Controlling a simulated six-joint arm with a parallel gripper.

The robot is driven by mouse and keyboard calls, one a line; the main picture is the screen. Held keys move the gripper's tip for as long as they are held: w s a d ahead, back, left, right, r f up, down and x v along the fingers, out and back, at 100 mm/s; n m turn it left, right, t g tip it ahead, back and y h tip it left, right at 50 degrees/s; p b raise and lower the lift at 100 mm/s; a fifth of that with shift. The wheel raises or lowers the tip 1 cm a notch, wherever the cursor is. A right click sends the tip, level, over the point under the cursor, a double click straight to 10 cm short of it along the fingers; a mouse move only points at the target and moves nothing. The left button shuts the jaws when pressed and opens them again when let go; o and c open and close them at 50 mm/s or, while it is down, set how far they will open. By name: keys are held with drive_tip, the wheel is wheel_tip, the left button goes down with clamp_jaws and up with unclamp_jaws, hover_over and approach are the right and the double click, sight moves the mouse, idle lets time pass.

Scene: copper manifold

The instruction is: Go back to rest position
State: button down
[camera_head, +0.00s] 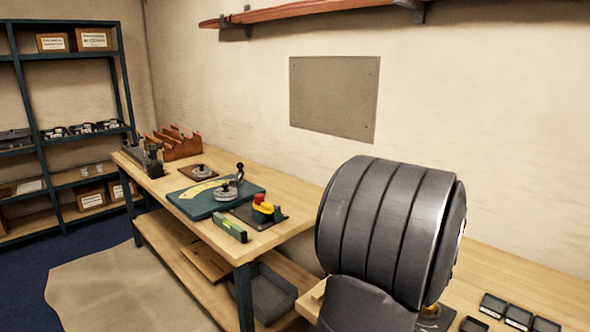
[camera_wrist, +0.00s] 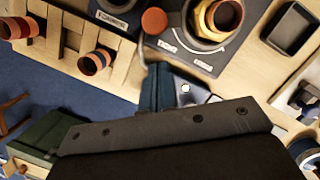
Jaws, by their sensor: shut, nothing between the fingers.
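My gripper (camera_wrist: 165,128) shows in the wrist view as a dark body with a grey screwed plate along the bottom. It is shut, with nothing held. A teal and grey part (camera_wrist: 160,86) sticks out beyond the plate; I cannot tell if it belongs to the gripper. Copper pieces (camera_wrist: 96,62) sit in a wooden rack (camera_wrist: 62,35) at upper left. A copper and brass fitting (camera_wrist: 218,16) stands on a dark base plate (camera_wrist: 190,52) ahead of the gripper. In the head view my arm hides part of the near bench, and the gripper is out of sight.
In the wrist view a black tray (camera_wrist: 290,28) lies at upper right and a green box (camera_wrist: 45,138) at lower left. In the head view, a bench holds a teal board (camera_head: 182,203) and a level (camera_head: 230,230). Small black trays (camera_head: 518,316) lie at lower right.

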drive_tip(key=shift+w+d+f, duration=0.1)
drive_tip(key=shift+w+d, duration=0.05)
drive_tip(key=shift+w, duration=0.5)
drive_tip(key=shift+w+d, duration=0.1)
drive_tip(key=shift+w, duration=0.5)
drive_tip(key=c, duration=2.2)
unclamp_jaws()
